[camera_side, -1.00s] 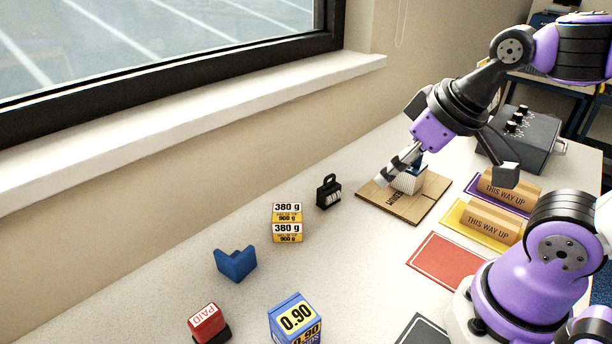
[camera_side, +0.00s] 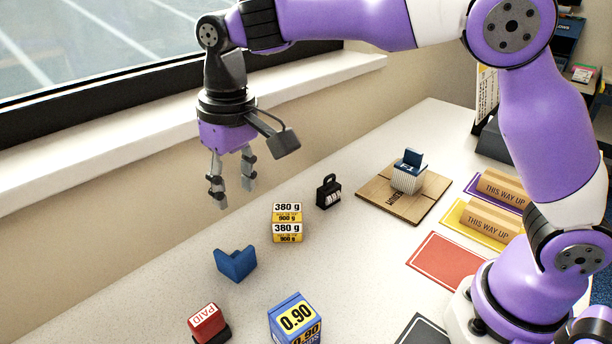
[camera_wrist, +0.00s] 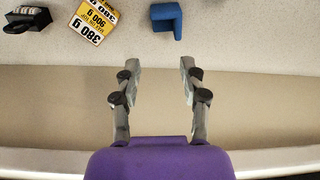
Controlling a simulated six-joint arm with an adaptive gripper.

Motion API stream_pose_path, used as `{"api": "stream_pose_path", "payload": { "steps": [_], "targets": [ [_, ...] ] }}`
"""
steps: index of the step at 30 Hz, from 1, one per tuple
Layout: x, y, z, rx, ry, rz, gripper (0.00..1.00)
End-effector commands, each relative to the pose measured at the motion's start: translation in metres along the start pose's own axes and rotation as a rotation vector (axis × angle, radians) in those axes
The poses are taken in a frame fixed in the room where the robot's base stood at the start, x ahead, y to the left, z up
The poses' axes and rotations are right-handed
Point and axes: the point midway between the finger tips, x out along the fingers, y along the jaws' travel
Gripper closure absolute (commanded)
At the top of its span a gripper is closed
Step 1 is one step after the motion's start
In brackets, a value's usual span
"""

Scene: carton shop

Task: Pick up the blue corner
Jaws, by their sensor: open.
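The blue corner (camera_side: 236,263) is an L-shaped block standing on the table, left of the middle in the side view. In the wrist view the blue corner (camera_wrist: 167,18) shows at the top edge, beyond the fingertips. My gripper (camera_side: 233,197) is open and empty, pointing down in the air above the table, near the wall and above the blue corner in the picture. In the wrist view my gripper (camera_wrist: 160,68) has its fingers spread with nothing between them.
Stacked yellow-white boxes (camera_side: 287,223) stand right of the blue corner. A black padlock-like item (camera_side: 328,191) is behind them. A red PAID stamp (camera_side: 208,323) and a blue 0.90 box (camera_side: 295,318) stand in front.

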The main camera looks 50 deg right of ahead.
Motion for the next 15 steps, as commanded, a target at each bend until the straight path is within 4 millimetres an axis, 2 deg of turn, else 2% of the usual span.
{"api": "stream_pose_path", "payload": {
  "steps": [1, 3, 6, 15],
  "targets": [
    [0.013, -0.013, -0.005, -0.010, -0.026, 0.007, 0.51],
    [0.025, -0.025, -0.008, -0.017, -0.049, 0.014, 0.51],
    [0.036, -0.035, -0.010, -0.021, -0.069, 0.021, 0.51],
    [0.080, -0.037, -0.007, -0.022, -0.077, 0.024, 0.51]
  ]
}}
